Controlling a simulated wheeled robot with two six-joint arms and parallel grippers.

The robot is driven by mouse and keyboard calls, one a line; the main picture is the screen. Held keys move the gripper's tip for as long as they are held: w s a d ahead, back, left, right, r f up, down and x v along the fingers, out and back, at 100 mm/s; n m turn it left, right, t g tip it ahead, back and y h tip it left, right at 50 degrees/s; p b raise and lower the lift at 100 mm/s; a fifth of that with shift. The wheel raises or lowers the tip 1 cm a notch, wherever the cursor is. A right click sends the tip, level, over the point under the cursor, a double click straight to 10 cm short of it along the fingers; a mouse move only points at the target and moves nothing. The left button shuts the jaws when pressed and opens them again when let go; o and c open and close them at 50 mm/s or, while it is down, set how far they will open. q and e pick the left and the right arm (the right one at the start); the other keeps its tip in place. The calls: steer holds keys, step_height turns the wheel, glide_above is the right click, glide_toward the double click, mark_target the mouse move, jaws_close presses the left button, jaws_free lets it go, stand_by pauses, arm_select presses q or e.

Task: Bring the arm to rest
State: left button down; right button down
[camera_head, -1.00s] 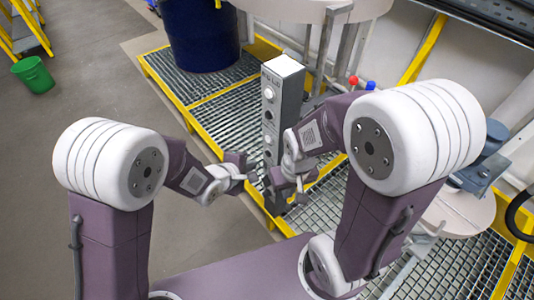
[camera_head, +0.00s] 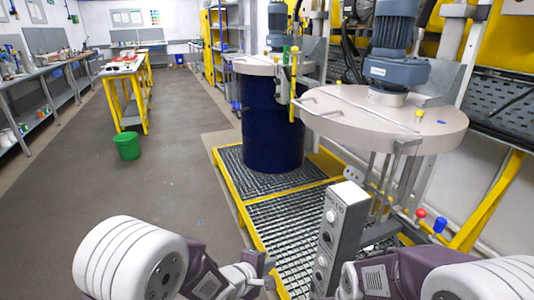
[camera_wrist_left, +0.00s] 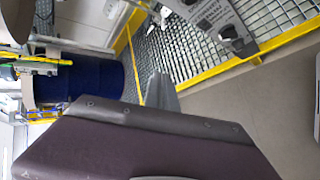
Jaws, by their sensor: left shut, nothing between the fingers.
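My left arm comes in at the lower left of the head view. Its gripper (camera_head: 262,268) is shut and empty, just left of the grey control box (camera_head: 343,225) and above the grating. In the left wrist view, my purple gripper body fills the lower part, with a grey finger pointing up and the box's labelled face (camera_wrist_left: 212,14) at the top. My right arm is at the lower right of the head view, its wrist beside the box. The right fingers are not visible at the bottom edge.
A yellow-edged grating platform (camera_head: 272,211) carries a dark blue drum (camera_head: 272,125). A round pale lid (camera_head: 375,115) with a motor (camera_head: 392,75) stands right of it. A green bucket (camera_head: 127,146) is on the open floor at left. Yellow rails stand at right.

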arm_select(q)
steer(key=s+a+r+m+y, duration=0.15)
steer(key=a+y, duration=0.45)
steer(key=a, duration=1.3)
steer(key=s+a+f+m+g, duration=0.1)
steer(key=s+f+m+g, duration=0.1)
steer(key=s+m+g, duration=0.45)
steer(key=s+a+f+m+g, duration=0.1)
steer(key=s+f+m, duration=0.25)
steer(key=s, duration=0.55)
step_height(320, 180, up, 20)
steer(key=m+p, duration=0.1)
steer(key=p, duration=1.8)
steer(key=shift+d, duration=0.25)
steer(key=shift+w, duration=0.1)
